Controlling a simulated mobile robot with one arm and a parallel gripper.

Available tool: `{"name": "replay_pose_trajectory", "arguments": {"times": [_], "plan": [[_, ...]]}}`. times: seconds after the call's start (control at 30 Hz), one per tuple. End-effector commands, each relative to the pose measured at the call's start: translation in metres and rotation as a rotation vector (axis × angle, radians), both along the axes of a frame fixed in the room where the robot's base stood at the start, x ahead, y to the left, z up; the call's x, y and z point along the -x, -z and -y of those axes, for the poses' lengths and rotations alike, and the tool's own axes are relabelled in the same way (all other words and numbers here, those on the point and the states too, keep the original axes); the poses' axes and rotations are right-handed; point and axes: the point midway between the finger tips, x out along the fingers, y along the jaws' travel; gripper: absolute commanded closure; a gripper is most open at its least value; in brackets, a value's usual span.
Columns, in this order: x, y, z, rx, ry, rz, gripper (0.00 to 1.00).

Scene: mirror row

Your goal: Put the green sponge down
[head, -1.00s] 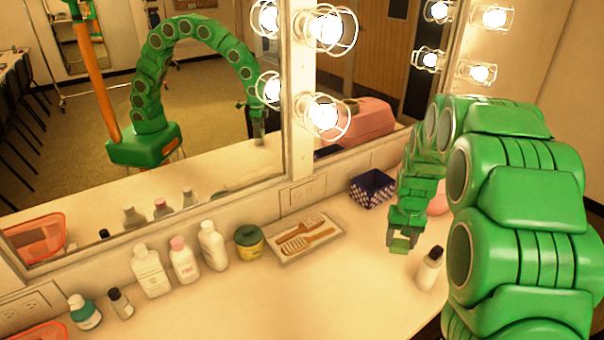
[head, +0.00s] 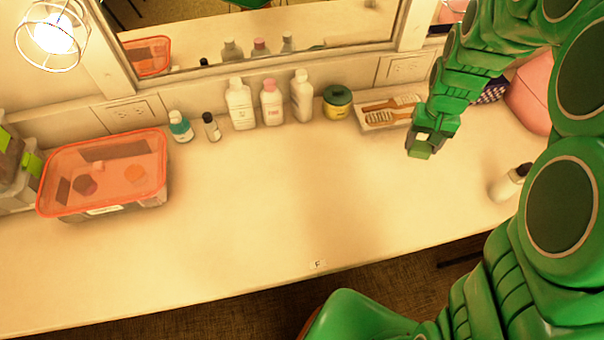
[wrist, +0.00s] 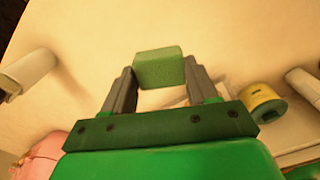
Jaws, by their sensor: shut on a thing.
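The green sponge (wrist: 159,68) is a small block held between the two grey fingers of my gripper (wrist: 158,82) in the wrist view. In the head view my gripper (head: 422,143) is at the right, above the counter and in front of the brush tray, and the sponge (head: 420,153) shows as a small green block at its tip. The sponge appears clear of the cream counter (head: 270,200). The exact height is hard to tell.
An orange-lidded box (head: 105,172) stands at the left. Several bottles, including a white one (head: 240,105), and a yellow jar (head: 337,103) line the mirror wall. A brush tray (head: 385,112) is behind my gripper. A lone bottle (head: 509,182) stands at right. The counter's middle is clear.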

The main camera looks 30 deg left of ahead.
Motion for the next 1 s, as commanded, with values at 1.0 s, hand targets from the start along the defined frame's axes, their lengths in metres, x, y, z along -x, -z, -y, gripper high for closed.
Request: {"name": "replay_pose_trajectory", "arguments": {"times": [1.0], "plan": [[0.214,-0.015,-0.094,-0.001,-0.435,0.001,0.7]]}}
